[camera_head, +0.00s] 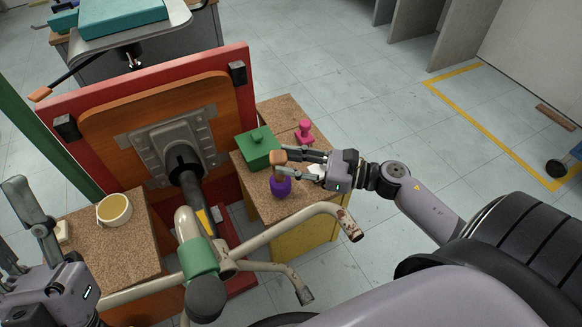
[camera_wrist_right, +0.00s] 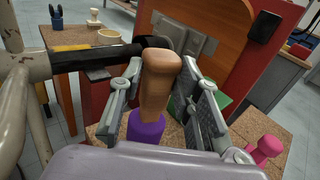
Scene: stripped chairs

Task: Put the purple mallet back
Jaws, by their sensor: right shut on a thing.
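The purple mallet has a purple head (camera_head: 281,187) and a light wooden handle (camera_wrist_right: 158,85). It is upright, head down, over the cork top (camera_head: 300,200) of the right stand. I cannot tell whether its head touches the cork. My right gripper (camera_head: 278,167) reaches in from the right and is shut on the handle, with one finger on each side in the right wrist view. My left gripper (camera_head: 12,215) is at the left edge of the head view, its fingers apart and empty.
A green lidded box (camera_head: 258,149) and a pink stamp-like object (camera_head: 304,131) stand near the mallet. A white item (camera_head: 317,170) is partly hidden by my right gripper. A cream bowl (camera_head: 115,210) sits on the left stand. A metal chair frame (camera_head: 260,240) crosses in front.

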